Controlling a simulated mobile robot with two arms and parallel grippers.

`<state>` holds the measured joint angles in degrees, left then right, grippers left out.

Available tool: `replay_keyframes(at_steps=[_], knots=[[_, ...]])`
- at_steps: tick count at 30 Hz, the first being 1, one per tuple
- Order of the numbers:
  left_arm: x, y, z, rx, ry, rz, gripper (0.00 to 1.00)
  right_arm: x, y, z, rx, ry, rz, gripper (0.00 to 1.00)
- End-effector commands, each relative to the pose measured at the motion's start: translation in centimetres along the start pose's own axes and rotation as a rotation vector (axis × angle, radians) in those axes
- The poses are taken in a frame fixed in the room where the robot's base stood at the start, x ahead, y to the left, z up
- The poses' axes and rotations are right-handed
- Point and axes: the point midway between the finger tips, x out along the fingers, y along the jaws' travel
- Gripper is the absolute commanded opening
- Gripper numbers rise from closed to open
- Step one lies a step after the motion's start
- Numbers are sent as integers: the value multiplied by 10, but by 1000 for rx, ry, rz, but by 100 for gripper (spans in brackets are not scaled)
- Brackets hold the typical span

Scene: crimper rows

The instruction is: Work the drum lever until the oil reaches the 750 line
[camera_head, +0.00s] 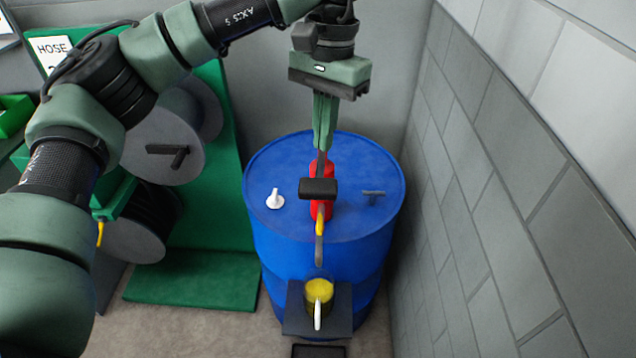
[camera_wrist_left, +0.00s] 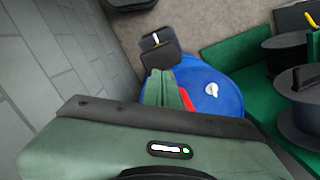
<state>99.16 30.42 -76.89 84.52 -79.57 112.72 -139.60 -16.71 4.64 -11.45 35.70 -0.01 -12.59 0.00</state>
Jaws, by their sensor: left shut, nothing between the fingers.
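A blue drum (camera_head: 375,215) stands upright with a red pump (camera_head: 328,208) on its lid. The pump's lever has a black grip (camera_head: 318,188), and its spout (camera_head: 319,248) points down at the front. A clear jug (camera_head: 319,292) with yellow oil in it and a pale handle stands below the spout. Its marks are too small to read. My left gripper (camera_head: 322,147) points down with its fingers shut and empty, over the pump just behind the black grip; I cannot tell whether it touches. The fingers also show in the left wrist view (camera_wrist_left: 162,88). My right gripper is out of view.
The jug stands on a dark shelf (camera_head: 293,318) at the drum's front. A white cap (camera_head: 275,198) and a dark fitting (camera_head: 373,195) are on the lid. A grey block wall (camera_head: 490,180) is close on the right. Green hose-reel stand (camera_head: 195,280) is at the left.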

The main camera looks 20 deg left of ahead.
Motion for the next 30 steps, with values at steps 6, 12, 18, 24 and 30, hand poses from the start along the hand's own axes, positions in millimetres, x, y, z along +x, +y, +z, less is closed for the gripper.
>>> replay_keyframes(at_steps=[6, 12, 18, 24, 30], knots=[[16, 0, 0, 0, 0, 0, 0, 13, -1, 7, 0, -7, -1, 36], [42, 0, 0, 1, 0, -1, 0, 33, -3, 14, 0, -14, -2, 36], [64, 0, 0, 0, 0, 0, 0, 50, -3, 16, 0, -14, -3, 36], [70, 0, 0, 0, 1, 0, 0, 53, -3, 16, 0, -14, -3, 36], [69, 0, 0, 0, 0, 0, 0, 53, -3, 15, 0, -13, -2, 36]])
